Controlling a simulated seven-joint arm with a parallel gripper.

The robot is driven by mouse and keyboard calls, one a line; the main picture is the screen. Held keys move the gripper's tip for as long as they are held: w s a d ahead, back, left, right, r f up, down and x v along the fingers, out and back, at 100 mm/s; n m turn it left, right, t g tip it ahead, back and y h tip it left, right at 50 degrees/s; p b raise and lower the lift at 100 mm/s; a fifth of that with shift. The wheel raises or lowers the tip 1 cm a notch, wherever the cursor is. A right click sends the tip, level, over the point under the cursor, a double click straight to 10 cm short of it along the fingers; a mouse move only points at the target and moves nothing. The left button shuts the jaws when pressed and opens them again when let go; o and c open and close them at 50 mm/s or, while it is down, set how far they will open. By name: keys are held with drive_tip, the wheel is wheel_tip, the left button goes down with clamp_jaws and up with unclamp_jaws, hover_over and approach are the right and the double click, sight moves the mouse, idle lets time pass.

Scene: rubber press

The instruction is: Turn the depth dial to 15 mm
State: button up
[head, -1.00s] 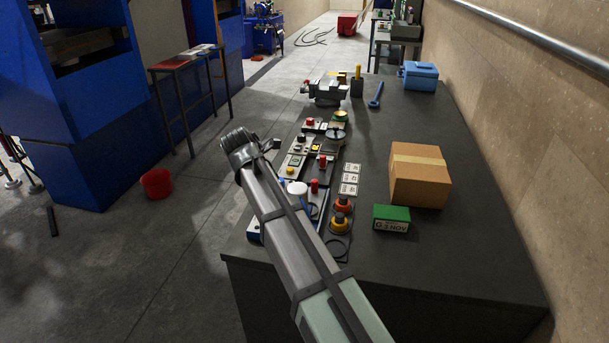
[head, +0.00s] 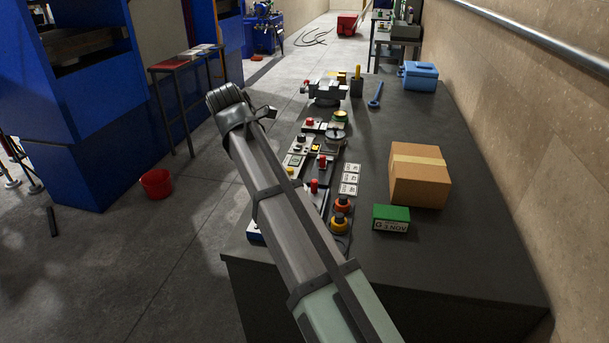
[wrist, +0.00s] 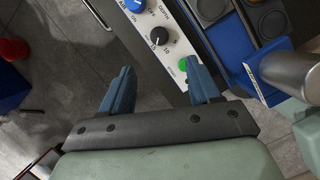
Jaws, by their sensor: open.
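The depth dial (wrist: 158,36) is a small black knob on a light grey panel strip (wrist: 180,25) in the wrist view. In the picture the dial lies just beyond the gap between the fingertips, with no contact visible. In the head view my arm hides the near-left part of the bench controls, and I cannot make out the depth dial there.
A blue button (wrist: 131,5) and a green button (wrist: 183,65) flank the dial. In the head view, a cardboard box (head: 419,176) and a green-topped box (head: 391,217) stand on the bench.

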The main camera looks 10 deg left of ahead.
drive_tip(key=w+d+f+m+g+y, duration=0.1)
drive_tip(key=d+f+m+y, duration=0.1)
drive_tip(key=d+m+y, duration=0.8)
drive_tip(key=shift+w+d+m, duration=0.25)
drive_tip(key=shift+d+m, duration=0.85)
drive_tip(key=shift+m, duration=2.4)
